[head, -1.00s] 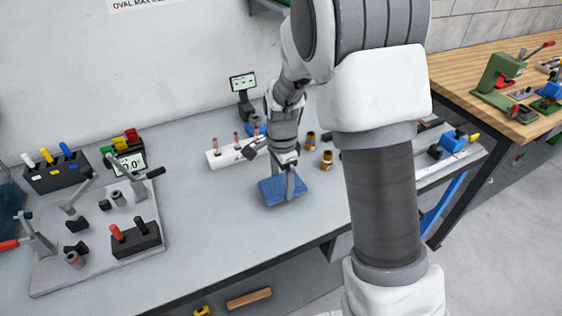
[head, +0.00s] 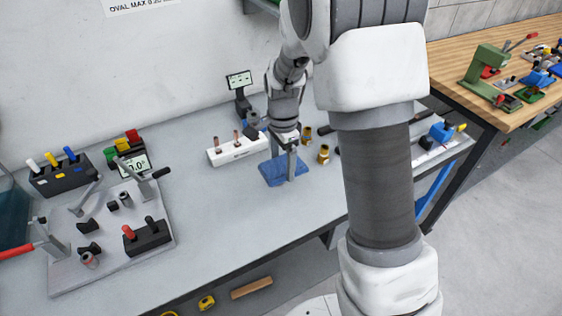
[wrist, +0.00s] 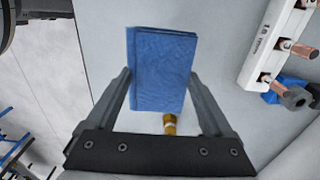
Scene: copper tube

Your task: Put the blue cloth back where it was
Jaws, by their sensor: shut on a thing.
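The blue cloth (head: 272,174) is a folded, flat rectangle over the grey bench, just in front of the white block. My gripper (head: 291,176) reaches down to it from above, its fingers at the cloth's right part. In the wrist view the cloth (wrist: 165,70) lies between the two fingers of my gripper (wrist: 160,75), which is shut on it. I cannot tell whether the cloth touches the bench or hangs slightly above it.
A white block (head: 240,152) with copper tube pieces stands close behind the cloth. Brass fittings (head: 323,154) stand to the right. A fixture plate (head: 70,278) with levers is at the left. A small display (head: 239,80) stands behind. The bench front (head: 230,225) is clear.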

